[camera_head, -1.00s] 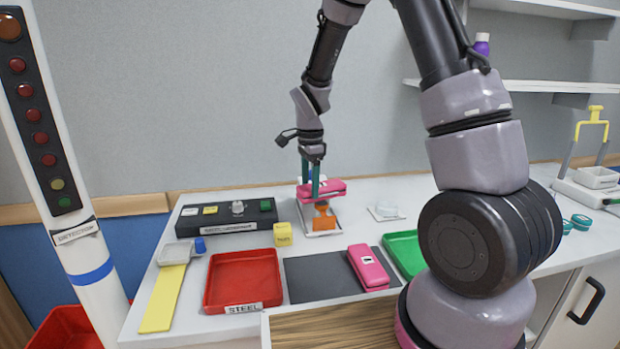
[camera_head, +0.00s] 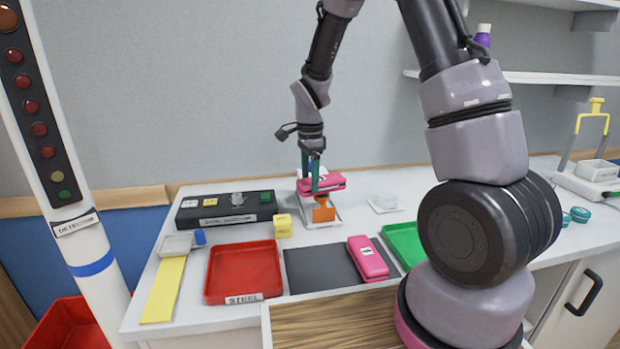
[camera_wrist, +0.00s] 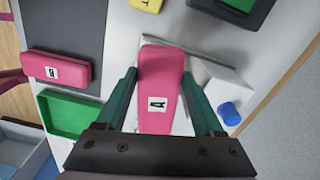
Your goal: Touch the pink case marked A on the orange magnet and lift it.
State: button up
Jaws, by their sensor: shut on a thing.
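The pink case marked A (camera_wrist: 160,75) is between my gripper's green fingers in the wrist view. In the head view this case (camera_head: 331,182) is held level at the back of the table. My gripper (camera_head: 314,184) points down and is shut on it. The orange magnet (camera_head: 323,215) stands on a white base just below and in front of the case. I cannot tell whether the case touches it. In the wrist view the magnet is hidden by the case.
A second pink case (camera_head: 368,258) lies on a dark mat (camera_head: 312,274), between a red tray (camera_head: 244,245) and a green tray (camera_head: 404,240).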

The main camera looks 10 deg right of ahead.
jog(key=shift+f, duration=0.6)
dwell(0.4)
jog(key=shift+r, duration=1.3)
dwell(1.5)
jog(key=shift+r, duration=3.2)
